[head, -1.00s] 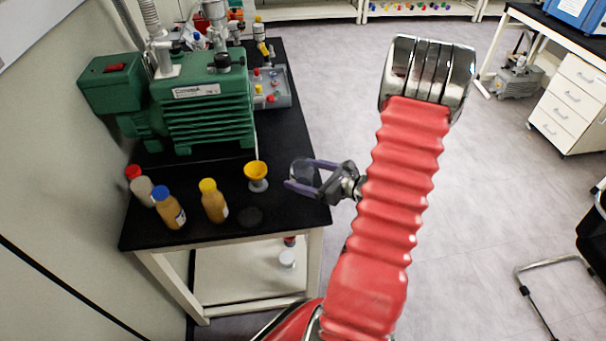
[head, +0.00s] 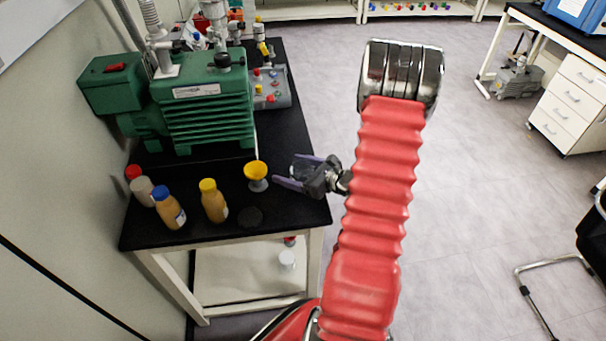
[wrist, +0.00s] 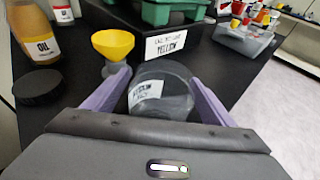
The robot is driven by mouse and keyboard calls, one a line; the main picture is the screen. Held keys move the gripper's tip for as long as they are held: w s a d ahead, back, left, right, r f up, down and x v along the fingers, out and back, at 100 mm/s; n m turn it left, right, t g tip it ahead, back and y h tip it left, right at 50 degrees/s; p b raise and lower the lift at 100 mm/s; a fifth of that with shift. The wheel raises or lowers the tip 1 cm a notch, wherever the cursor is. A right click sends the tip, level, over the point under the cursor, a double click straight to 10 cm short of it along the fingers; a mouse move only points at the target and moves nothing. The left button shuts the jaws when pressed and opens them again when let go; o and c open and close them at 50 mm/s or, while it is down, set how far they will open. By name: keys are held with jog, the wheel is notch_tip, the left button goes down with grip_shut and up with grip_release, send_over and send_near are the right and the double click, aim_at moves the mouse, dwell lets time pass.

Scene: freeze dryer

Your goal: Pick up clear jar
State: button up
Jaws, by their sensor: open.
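The clear jar (wrist: 170,84) stands on the black table top, with a white handwritten label facing my wrist camera. My gripper (wrist: 163,95) is open, with one purple finger on each side of the jar; I cannot tell whether the fingers touch it. In the head view my gripper (head: 288,172) reaches in from the right over the table's right edge. The jar (head: 301,166) shows there only faintly, partly hidden by the gripper.
A yellow funnel (head: 256,171) on a grey stand is just left of my gripper.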

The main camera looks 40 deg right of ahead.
jog(key=c, duration=1.2)
jog(key=shift+o, duration=0.2)
jog(key=shift+r, duration=5)
